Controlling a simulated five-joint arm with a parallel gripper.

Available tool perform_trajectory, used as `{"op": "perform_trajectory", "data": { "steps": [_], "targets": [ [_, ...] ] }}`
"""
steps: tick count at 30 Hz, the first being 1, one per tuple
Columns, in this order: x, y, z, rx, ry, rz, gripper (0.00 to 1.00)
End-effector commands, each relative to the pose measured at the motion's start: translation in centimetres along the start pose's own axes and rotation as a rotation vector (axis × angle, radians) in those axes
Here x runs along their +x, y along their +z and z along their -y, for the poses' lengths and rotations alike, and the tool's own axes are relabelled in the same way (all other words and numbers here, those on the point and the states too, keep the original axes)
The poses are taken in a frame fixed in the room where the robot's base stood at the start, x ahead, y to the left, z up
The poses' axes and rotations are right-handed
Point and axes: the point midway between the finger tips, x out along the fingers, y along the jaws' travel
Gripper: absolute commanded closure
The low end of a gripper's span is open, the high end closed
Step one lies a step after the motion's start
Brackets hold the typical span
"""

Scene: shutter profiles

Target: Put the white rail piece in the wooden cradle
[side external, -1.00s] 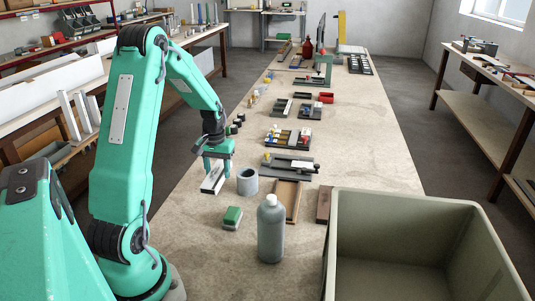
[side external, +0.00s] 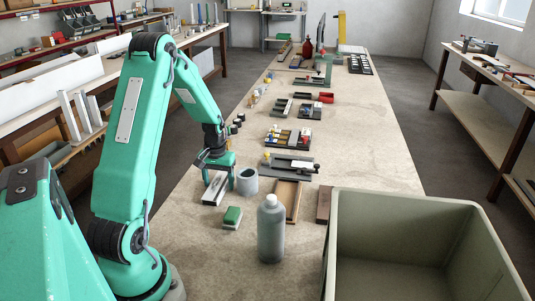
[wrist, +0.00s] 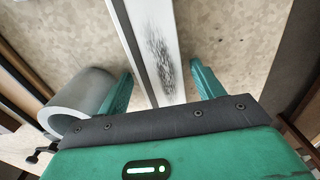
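The white rail piece (side external: 214,190) lies on the bench at the left, with a dark smudged patch on its face in the wrist view (wrist: 152,45). My gripper (side external: 219,182) is low over it, its two fingers (wrist: 163,72) on either side of the rail. A gap shows at the right finger; the left fingertip is close to the rail's edge. The wooden cradle (side external: 291,200), a shallow brown channel, lies to the right of the gripper and looks empty, its near part hidden by the grey bottle.
A green-and-white block (side external: 232,217), a grey bottle (side external: 271,232), a dark brown block (side external: 324,204) and a large bin (side external: 345,240) are nearby. Several filled trays lie farther back.

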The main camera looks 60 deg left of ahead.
Motion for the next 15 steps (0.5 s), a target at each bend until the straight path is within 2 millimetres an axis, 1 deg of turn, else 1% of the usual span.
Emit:
{"op": "perform_trajectory", "data": {
  "steps": [10,15],
  "targets": [
    [-0.11,0.00,0.00,0.000,0.000,0.000,0.31],
    [-0.90,-0.06,0.00,0.000,0.000,-0.003,0.31]
  ]
}}
